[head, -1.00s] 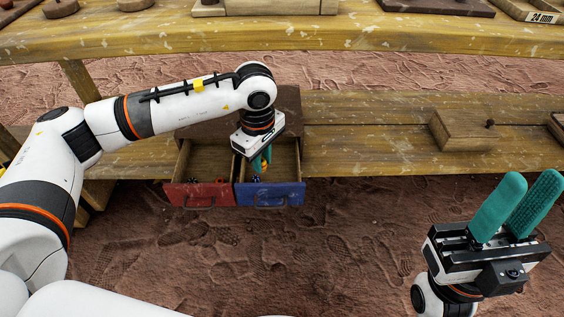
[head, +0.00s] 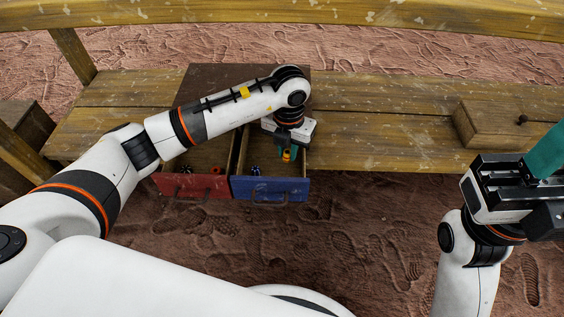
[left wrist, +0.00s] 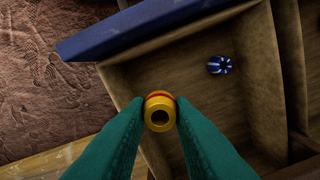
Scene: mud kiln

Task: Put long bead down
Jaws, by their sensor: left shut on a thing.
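My left gripper (head: 287,153) is shut on a yellow-orange bead (left wrist: 160,112) with a dark hole facing the wrist camera. It holds the bead over the open blue-fronted drawer (head: 270,190), near its right side in the head view. I cannot tell whether the bead touches the drawer floor. A blue and white striped bead (left wrist: 220,65) lies in the same drawer, apart from the held one; it also shows in the head view (head: 256,170). My right gripper (head: 545,158) is at the right edge of the head view, partly cut off, with its fingertips out of frame.
A red-fronted drawer (head: 196,186) stands open to the left, with an orange-red bead (head: 216,170) and a dark one (head: 187,169) inside. A wooden box (head: 490,124) sits on the lower shelf (head: 385,130) at right. The shelf between is clear.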

